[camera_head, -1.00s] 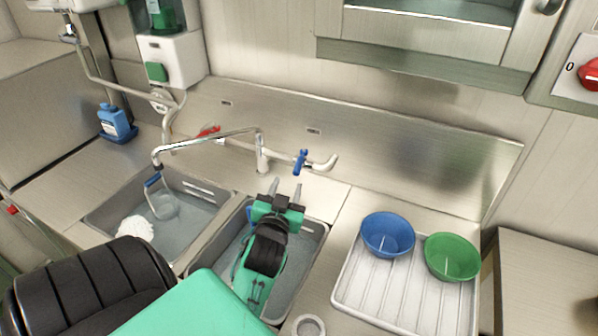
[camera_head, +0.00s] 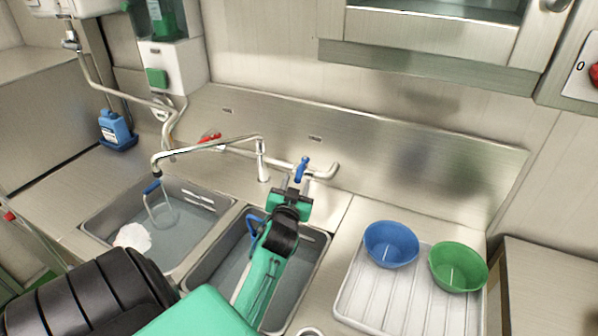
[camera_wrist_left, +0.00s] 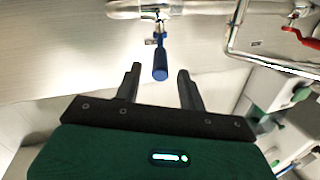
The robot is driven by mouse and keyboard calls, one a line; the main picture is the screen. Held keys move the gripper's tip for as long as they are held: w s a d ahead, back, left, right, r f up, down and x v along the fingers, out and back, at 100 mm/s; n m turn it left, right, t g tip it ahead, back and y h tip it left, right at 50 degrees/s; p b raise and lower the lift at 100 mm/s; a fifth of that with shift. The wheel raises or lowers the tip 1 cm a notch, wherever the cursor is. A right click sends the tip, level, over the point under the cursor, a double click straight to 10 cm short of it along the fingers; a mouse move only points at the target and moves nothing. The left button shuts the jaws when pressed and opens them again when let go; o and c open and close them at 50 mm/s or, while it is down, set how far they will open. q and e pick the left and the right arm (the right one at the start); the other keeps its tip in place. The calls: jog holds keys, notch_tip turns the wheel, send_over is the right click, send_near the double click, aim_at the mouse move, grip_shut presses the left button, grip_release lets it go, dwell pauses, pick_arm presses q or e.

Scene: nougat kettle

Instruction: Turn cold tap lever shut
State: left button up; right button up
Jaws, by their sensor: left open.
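The cold tap lever is the blue lever (camera_head: 302,169) on the right part of the wall tap pipe, in the head view. In the left wrist view the blue lever (camera_wrist_left: 160,62) hangs from the pipe and points toward my gripper, in line with the gap between the fingers. My left gripper (camera_head: 294,184) is open just in front of the lever. Its two fingers (camera_wrist_left: 160,85) stand apart, with nothing held between them; whether they touch the lever I cannot tell, but a gap shows on both sides. My right gripper is not in view.
A red lever (camera_head: 209,137) sits further left on the pipe, and the swivel spout (camera_head: 205,146) reaches over the left basin (camera_head: 190,245). A blue bowl (camera_head: 390,244) and green bowl (camera_head: 458,266) stand on a white drainer tray (camera_head: 350,300) at right.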

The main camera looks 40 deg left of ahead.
aim_at(302, 168)
pick_arm(q)
jog(key=shift+p+x, duration=0.4)
jog(key=shift+x, duration=1.7)
grip_shut()
